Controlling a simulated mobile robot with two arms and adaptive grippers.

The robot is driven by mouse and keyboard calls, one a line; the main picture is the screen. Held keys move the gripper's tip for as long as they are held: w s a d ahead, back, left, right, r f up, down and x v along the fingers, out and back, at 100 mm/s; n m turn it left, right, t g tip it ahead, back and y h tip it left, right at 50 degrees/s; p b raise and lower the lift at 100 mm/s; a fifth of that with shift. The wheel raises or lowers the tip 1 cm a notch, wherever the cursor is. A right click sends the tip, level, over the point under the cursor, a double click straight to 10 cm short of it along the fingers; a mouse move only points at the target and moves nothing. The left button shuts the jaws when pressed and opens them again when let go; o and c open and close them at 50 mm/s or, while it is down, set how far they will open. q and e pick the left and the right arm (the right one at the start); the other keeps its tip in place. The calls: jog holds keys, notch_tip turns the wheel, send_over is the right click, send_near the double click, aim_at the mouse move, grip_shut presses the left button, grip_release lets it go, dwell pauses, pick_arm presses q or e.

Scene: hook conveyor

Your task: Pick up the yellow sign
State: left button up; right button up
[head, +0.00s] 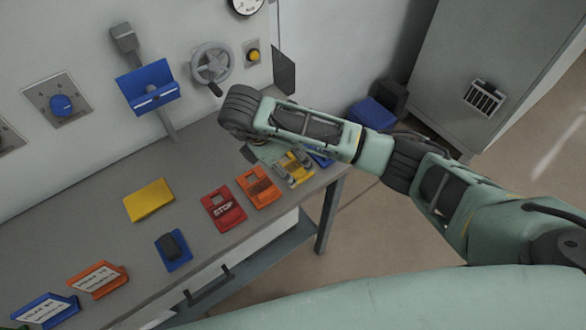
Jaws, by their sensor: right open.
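A yellow sign (297,172) lies near the right end of the grey table (95,205), in a row with other coloured signs. My right gripper (293,167) is directly over it, pointing down, with its fingers apart. The fingers and wrist cover part of the sign. I cannot tell whether the fingers touch it. A plain yellow block (149,200) lies farther left on the table. My left gripper is not in view.
An orange sign (259,187) and a red STOP sign (223,209) lie just left of the gripper; a blue piece (320,158) is close on its right. A wall panel with a blue holder (147,88) and a handwheel (211,65) stands behind.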

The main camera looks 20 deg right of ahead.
aim_at(296, 169)
jog(key=shift+p+x, duration=0.65)
jog(key=shift+x, duration=1.55)
jog(key=shift+s, duration=0.1)
grip_shut()
